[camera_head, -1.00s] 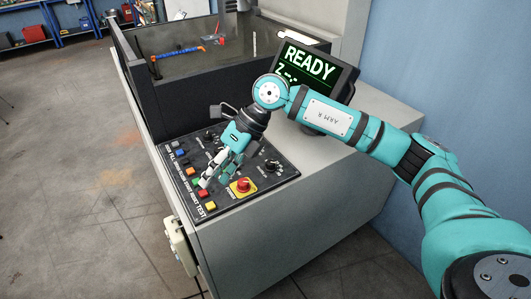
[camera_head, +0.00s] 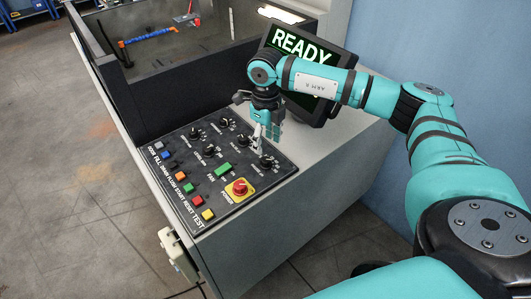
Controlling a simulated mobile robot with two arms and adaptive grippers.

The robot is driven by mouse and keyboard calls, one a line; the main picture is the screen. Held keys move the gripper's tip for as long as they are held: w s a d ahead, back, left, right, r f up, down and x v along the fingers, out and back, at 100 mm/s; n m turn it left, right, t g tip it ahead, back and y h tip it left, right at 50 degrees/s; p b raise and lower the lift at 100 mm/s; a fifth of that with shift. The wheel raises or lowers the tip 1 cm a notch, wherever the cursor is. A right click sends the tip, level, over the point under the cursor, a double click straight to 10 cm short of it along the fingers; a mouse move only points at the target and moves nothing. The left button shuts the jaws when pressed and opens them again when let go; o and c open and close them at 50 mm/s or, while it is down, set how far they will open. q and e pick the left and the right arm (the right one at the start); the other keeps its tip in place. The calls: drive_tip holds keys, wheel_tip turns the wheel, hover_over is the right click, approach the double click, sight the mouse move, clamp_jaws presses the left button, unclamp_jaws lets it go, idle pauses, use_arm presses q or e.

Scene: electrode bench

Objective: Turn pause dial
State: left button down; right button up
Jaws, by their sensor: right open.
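The control panel (camera_head: 170,196) is black and slanted, with several round black dials in its upper part. One dial (camera_head: 267,162) sits at the right end, and another dial (camera_head: 243,139) lies up and left of it. The dial labels are too small to read, so I cannot tell which is the pause dial. My right gripper (camera_head: 257,143) is open and points down over the panel's right edge, close to these two dials. I cannot tell whether its fingertips touch a dial. My left gripper is out of view.
A red power knob on a yellow plate (camera_head: 239,187) and a green button (camera_head: 223,168) lie near the gripper. Several coloured buttons line the panel's front edge. A monitor (camera_head: 290,43) reading READY stands behind the arm. A dark-walled tank (camera_head: 150,95) lies behind the panel.

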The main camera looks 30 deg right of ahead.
sight(266, 159)
wheel_tip(266, 159, down, 3)
drive_tip(key=shift+s+f+p, duration=0.15)
drive_tip(key=shift+f+p, duration=0.05)
drive_tip(key=shift+p, duration=0.15)
wheel_tip(266, 159, down, 2)
drive_tip(key=shift+f, duration=0.2)
drive_tip(key=shift+f+p, duration=0.35)
drive_tip(key=shift+f, duration=0.2)
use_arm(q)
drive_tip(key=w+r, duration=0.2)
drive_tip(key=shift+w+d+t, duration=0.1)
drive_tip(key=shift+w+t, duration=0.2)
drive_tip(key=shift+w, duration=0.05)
use_arm(e)
clamp_jaws()
